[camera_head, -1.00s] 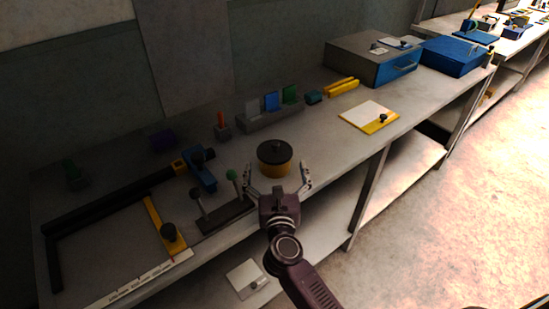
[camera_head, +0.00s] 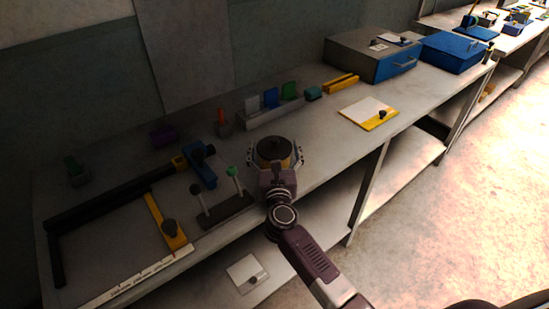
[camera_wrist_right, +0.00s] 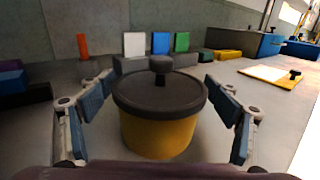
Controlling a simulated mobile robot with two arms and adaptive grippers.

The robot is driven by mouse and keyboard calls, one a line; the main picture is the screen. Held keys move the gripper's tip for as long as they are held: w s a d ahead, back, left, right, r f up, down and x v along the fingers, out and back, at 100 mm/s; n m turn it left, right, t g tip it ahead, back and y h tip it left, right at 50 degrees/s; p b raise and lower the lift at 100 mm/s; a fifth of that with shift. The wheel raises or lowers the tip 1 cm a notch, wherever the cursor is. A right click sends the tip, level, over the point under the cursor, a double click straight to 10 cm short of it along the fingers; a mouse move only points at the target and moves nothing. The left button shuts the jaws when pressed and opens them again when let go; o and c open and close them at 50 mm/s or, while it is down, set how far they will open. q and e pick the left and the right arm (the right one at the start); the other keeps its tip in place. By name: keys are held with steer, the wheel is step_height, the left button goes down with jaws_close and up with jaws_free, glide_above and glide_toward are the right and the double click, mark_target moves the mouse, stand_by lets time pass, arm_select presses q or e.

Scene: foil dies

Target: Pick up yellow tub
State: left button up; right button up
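The yellow tub (camera_wrist_right: 158,135) has a dark round lid with a knob and stands upright on the bench. In the head view its dark lid (camera_head: 272,149) shows, with a little yellow at its side. My right gripper (camera_head: 274,160) has come up to the tub from the front, with one finger on each side of it. In the wrist view the right gripper (camera_wrist_right: 158,112) is open, and gaps show between its blue finger pads and the tub. The tub's lower front is partly hidden by the gripper in the head view. My left gripper is not in view.
A grey holder with coloured plates (camera_head: 272,117) is behind the tub. A yellow-edged white board (camera_head: 365,112) lies to the right. The bench between tub and board is clear.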

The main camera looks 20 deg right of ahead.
steer(key=c, duration=0.7)
steer(key=shift+r, duration=0.1)
steer(key=shift+c, duration=0.2)
